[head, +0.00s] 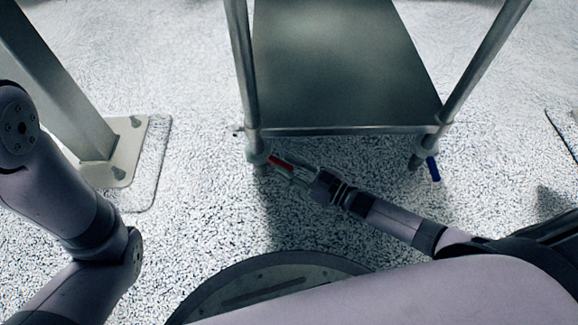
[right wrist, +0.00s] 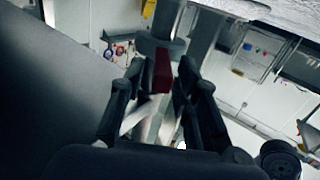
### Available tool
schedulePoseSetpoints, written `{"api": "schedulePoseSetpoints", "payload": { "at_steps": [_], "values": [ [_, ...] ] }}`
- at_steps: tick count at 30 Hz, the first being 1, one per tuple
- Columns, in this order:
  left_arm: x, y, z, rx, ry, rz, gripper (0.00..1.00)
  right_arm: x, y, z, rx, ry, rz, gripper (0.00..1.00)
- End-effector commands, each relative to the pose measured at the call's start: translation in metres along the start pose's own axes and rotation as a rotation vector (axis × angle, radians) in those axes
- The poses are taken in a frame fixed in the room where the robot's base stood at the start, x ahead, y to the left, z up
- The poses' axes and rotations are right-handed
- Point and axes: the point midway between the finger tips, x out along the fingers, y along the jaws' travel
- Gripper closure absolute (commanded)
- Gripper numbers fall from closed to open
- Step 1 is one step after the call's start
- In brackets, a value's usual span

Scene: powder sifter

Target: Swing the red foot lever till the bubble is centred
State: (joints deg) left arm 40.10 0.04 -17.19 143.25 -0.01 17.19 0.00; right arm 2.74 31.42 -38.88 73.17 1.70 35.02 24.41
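The red foot lever (head: 280,161) sticks out from the left front foot of a metal table, low over the floor. My right gripper (head: 298,174) reaches it from the right, close to the floor. In the right wrist view, the red lever (right wrist: 162,72) stands between the two fingers of my right gripper (right wrist: 160,80). A gap shows on each side of the lever, so the fingers look open around it, not pressed on it. No bubble level shows in either view. My left arm enters at the left, but its gripper is out of frame.
The table's grey lower shelf (head: 340,65) lies above and behind the lever. A blue lever (head: 433,169) is on the right front foot. A pale post with a bolted base plate (head: 128,150) stands at the left. Speckled floor (head: 205,215) is free in front.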

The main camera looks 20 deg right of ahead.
Motion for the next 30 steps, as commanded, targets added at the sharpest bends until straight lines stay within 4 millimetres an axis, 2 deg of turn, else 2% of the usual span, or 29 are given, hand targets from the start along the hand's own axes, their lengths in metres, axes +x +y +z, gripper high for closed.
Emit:
{"api": "schedulePoseSetpoints", "payload": {
  "at_steps": [9, 13, 17, 24, 30],
  "values": [
    [0.0, -0.001, 0.001, -0.001, -0.002, -0.003, 1.0, 0.0, 0.0, -0.001, 0.0, 0.002, -0.001, 0.65],
    [0.0, -0.001, 0.001, -0.001, -0.003, -0.004, 1.0, -0.007, 0.0, 0.0, 0.0, 0.0, 0.0, 0.65],
    [0.0, 0.0, 0.001, -0.001, -0.002, -0.002, 1.0, -0.028, 0.0, 0.001, 0.001, -0.002, -0.001, 0.65],
    [0.0, 0.0, 0.0, 0.0, 0.0, -0.001, 1.0, -0.08, 0.0, 0.001, 0.0, -0.002, -0.001, 0.65],
    [0.0, 0.0, 0.0, 0.0, 0.0, -0.001, 1.0, -0.11, 0.0, 0.001, 0.001, -0.001, 0.001, 0.65]
  ]
}}
